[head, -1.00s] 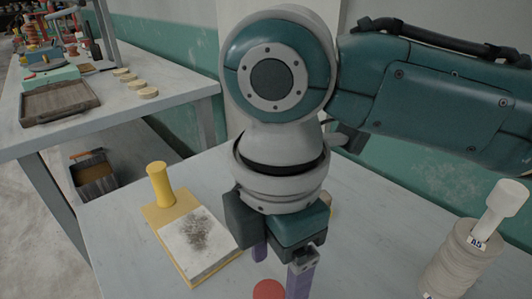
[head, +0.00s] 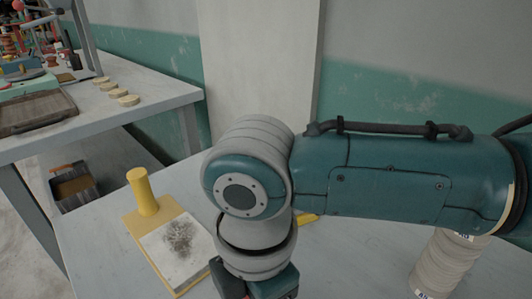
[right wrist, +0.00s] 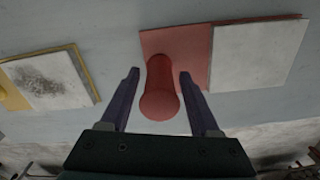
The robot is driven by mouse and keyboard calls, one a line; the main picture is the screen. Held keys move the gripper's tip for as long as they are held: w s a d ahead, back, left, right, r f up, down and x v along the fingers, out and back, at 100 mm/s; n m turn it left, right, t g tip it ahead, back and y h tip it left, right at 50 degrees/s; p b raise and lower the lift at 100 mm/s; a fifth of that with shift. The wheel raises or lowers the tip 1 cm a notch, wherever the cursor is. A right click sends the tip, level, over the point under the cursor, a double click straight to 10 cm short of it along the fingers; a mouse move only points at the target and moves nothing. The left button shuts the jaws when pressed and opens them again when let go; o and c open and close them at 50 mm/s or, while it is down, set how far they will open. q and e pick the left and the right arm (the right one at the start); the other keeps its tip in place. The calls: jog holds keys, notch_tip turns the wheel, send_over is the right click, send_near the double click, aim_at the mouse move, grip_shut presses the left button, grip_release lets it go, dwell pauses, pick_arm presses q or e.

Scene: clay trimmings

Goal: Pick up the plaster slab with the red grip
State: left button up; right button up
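The red-gripped slab shows in the right wrist view: a red board (right wrist: 182,50) with a pale plaster face (right wrist: 258,55) and a round red grip (right wrist: 160,90). My right gripper (right wrist: 159,74) is open, with one finger on each side of the red grip. A gap shows on both sides, so the fingers look apart from it. In the head view my right arm hides most of this slab. My left gripper is in neither view.
A slab with a yellow grip (head: 143,190) and smudged plaster face (head: 182,246) lies nearby. Another yellow piece (head: 308,218) is mostly behind my arm. A stack of pale discs (head: 448,262) stands at right. A second table (head: 150,112) holds a tray (head: 35,110) and small discs.

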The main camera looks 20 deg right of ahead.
grip_shut()
dwell(0.7)
